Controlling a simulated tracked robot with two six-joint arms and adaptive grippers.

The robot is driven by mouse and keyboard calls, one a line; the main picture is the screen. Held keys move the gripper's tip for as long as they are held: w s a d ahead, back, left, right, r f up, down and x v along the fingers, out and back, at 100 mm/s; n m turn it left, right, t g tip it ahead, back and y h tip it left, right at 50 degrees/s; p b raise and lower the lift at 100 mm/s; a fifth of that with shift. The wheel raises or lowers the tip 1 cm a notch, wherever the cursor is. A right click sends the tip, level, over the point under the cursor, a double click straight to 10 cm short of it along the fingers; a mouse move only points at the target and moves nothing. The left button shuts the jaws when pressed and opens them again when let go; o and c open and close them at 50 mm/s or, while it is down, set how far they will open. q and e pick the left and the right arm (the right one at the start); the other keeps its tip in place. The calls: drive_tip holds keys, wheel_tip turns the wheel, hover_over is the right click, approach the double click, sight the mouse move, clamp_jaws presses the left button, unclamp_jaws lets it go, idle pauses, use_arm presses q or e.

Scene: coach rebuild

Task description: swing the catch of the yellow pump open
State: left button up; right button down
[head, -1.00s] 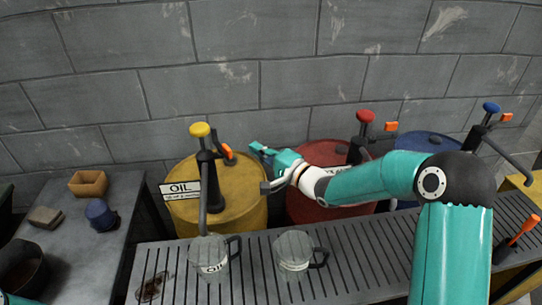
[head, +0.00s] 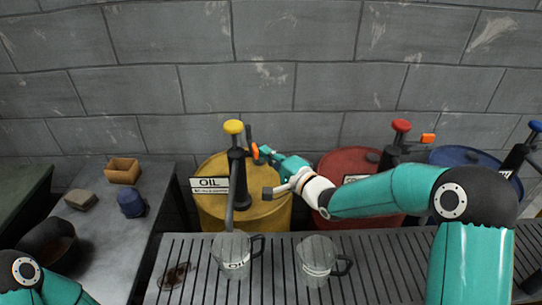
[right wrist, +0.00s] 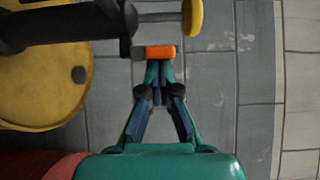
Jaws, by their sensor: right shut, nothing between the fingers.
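The yellow pump has a yellow knob (head: 233,127) on a black body (head: 237,166) and stands on a yellow drum (head: 268,213). Its orange-tipped catch (head: 255,150) is on the pump's right side. My right gripper (head: 264,151) is shut and empty, with its fingertips at the orange tip. In the right wrist view the orange tip (right wrist: 160,52) lies right at the closed fingertips (right wrist: 160,68), and the yellow knob (right wrist: 193,18) is beyond it. I cannot tell whether they touch. Only part of my left arm shows at the lower left; its gripper is out of view.
A red drum (head: 345,160) with a red-knobbed pump (head: 401,126) and a blue drum (head: 450,156) stand to the right. Two jugs (head: 231,262) (head: 316,264) stand on the slatted bench (head: 380,270). A block wall (head: 330,90) is close behind.

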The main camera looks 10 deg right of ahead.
use_arm(q)
drive_tip(key=shift+f, duration=0.65)
use_arm(e)
drive_tip(key=shift+s+a+f, duration=0.1)
drive_tip(key=shift+s+a, duration=0.1)
drive_tip(key=shift+a, duration=0.2)
